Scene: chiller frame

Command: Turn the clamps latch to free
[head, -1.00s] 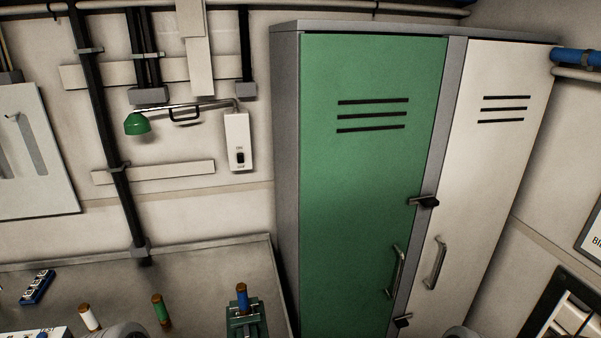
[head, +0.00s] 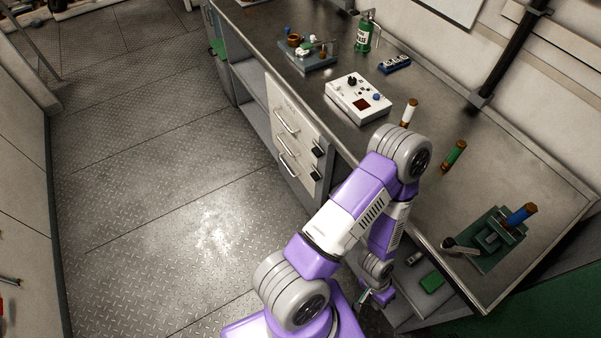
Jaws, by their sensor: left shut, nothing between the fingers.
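My right gripper is not in view.
The grey bench (head: 440,215) also bears a white control box (head: 358,98), a white cylinder (head: 409,112), a green cylinder (head: 454,156), a blue block (head: 394,64) and a green bottle (head: 367,32). Drawers (head: 296,135) face the clear plate floor (head: 170,190).

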